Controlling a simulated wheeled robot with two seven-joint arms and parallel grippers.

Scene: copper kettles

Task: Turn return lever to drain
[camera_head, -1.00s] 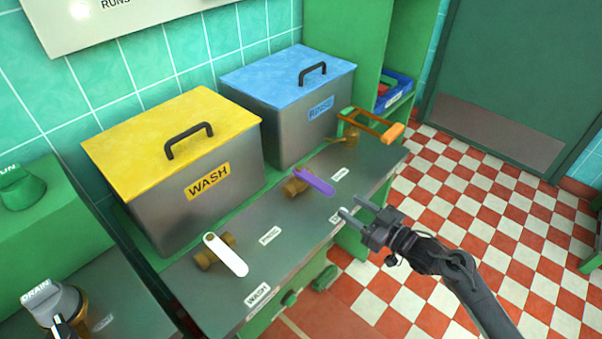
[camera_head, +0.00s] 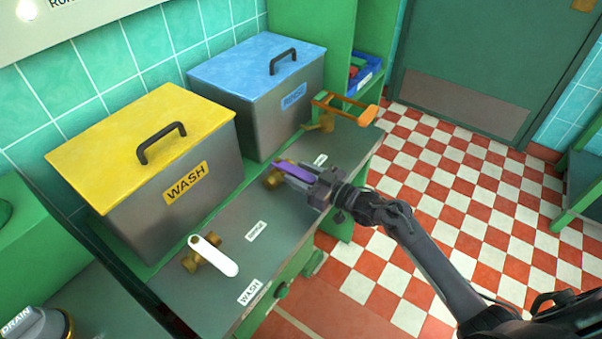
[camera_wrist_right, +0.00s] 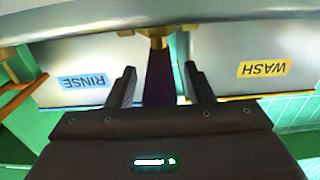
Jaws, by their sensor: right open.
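The purple lever (camera_head: 292,169) sits on a brass valve (camera_head: 272,180) on the grey counter, between the white and orange levers. No label naming the return lever can be read. My right gripper (camera_head: 299,180) is open at the purple lever. In the right wrist view the dark purple lever (camera_wrist_right: 157,78) lies between the two spread fingers (camera_wrist_right: 160,86), with a visible gap on each side. The brass valve (camera_wrist_right: 155,38) shows beyond the fingertips. A small white label (camera_head: 320,160) lies right of the lever, its text too small to read. My left gripper is not in view.
A white lever (camera_head: 214,256) on brass stands at the counter's front left. An orange lever (camera_head: 345,108) stands at its far right. The yellow-lidded WASH tank (camera_head: 185,195) and blue-lidded RINSE tank (camera_head: 285,110) stand behind. Checkered floor (camera_head: 440,200) is open to the right.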

